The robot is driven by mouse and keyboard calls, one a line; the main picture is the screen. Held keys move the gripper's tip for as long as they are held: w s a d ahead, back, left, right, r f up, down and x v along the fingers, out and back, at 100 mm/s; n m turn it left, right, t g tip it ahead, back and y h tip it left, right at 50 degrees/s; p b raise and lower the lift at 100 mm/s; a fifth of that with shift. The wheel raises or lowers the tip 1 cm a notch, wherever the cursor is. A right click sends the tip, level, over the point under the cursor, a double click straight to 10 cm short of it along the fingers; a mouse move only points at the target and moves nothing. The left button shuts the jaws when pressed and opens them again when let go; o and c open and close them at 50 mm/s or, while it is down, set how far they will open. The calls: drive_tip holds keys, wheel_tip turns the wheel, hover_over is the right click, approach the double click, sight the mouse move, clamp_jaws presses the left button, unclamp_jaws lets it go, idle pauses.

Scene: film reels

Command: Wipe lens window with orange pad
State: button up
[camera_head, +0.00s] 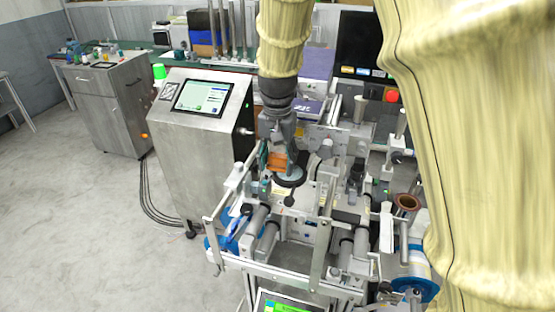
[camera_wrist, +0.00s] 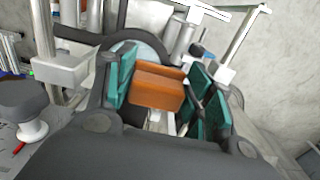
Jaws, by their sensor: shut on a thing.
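The orange pad (camera_wrist: 157,86) is a small block between the teal finger pads of my gripper (camera_wrist: 163,92) in the wrist view. My gripper is shut on it. In the head view the orange pad (camera_head: 276,161) shows at the end of my gripper (camera_head: 284,157), low over the machine. The lens window looks to be the pale round disc (camera_wrist: 149,50) with a dark rim, behind the pad in the wrist view. In the head view this disc (camera_head: 289,174) lies just below the pad. The pad covers part of it, and I cannot tell whether they touch.
The machine's metal frame (camera_head: 318,255), rollers and upright posts stand close around my gripper. A steel cabinet with a screen (camera_head: 203,97) stands to the left. A copper-coloured reel (camera_head: 406,203) and a blue reel (camera_head: 416,289) are at the right. Floor at the left is clear.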

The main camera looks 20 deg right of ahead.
sight(298, 177)
drive_tip(key=shift+f, duration=0.25)
drive_tip(key=shift+s+d, duration=0.1)
drive_tip(key=shift+s+d+r+p, duration=0.1)
drive_tip(key=shift+s+d+p, duration=0.25)
drive_tip(key=shift+d, duration=0.2)
drive_tip(key=shift+s+d+r+p, duration=0.1)
drive_tip(key=shift+s+d+p, duration=0.2)
drive_tip(key=shift+d, duration=0.25)
drive_tip(key=shift+s+d+f+p, duration=0.1)
drive_tip(key=shift+s+d+p, duration=0.15)
drive_tip(key=shift+s+d, duration=0.35)
drive_tip(key=shift+s+d+f+p, duration=0.1)
drive_tip(key=shift+s+d+p, duration=0.2)
drive_tip(key=shift+d, duration=0.4)
drive_tip(key=shift+s+p, duration=0.1)
drive_tip(key=shift+p, duration=0.25)
drive_tip(key=shift+a+p, duration=0.2)
drive_tip(key=shift+p, duration=0.1)
drive_tip(key=shift+w+a+f+p, duration=0.1)
drive_tip(key=shift+w+a+p, duration=0.45)
drive_tip(key=shift+w+a, duration=0.5)
drive_tip(key=shift+a, duration=0.15)
